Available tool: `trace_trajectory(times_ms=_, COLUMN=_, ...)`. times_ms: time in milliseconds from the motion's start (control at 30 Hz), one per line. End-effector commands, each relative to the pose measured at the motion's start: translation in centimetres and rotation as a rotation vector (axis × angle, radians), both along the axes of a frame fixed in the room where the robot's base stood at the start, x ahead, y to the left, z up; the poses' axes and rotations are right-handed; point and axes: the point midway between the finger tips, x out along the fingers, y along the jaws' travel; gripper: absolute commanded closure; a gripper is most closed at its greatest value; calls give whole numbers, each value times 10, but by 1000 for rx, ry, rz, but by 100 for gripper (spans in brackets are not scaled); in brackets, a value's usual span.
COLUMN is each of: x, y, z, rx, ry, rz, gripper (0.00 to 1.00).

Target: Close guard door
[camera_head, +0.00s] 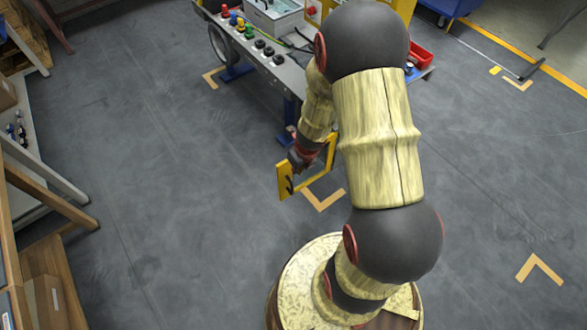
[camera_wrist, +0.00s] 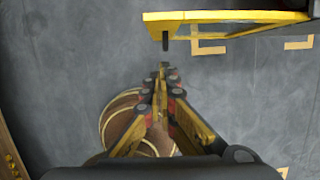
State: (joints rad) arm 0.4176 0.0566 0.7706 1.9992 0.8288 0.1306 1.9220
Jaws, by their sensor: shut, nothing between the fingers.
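The guard door is a yellow frame (camera_head: 283,181) that stands out from the workstation toward the middle of the floor in the head view. A small dark handle (camera_head: 290,184) is on its near end. In the wrist view the door's yellow edge (camera_wrist: 225,16) runs across the top, and the dark handle (camera_wrist: 165,41) hangs below its left part. My gripper (camera_wrist: 162,68) is shut and empty, with its tips just below the handle in the wrist view and a small gap visible. In the head view my gripper (camera_head: 299,161) is beside the door, and my arm hides part of the frame.
A grey workbench (camera_head: 277,72) with coloured knobs and a grey box (camera_head: 273,14) stands behind the door. A red bin (camera_head: 420,55) is at its right. Wooden shelving (camera_head: 48,288) lines the left side. The grey floor (camera_head: 140,150) between is clear, with orange corner marks (camera_head: 325,200).

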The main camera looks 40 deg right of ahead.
Motion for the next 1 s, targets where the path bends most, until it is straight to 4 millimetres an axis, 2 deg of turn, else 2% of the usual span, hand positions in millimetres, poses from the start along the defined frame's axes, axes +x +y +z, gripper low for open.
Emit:
trace_trajectory(times_ms=33, x=1, y=0, z=-13, rx=1, ry=2, rz=1, gripper=100)
trace_trajectory(times_ms=467, x=21, y=1, z=-89, rx=0, ry=1, rz=5, gripper=100)
trace_trajectory(times_ms=767, x=50, y=0, z=-83, rx=1, ry=1, rz=5, gripper=100)
trace_trajectory(times_ms=1000, x=60, y=0, z=-83, rx=1, ry=2, rz=5, gripper=100)
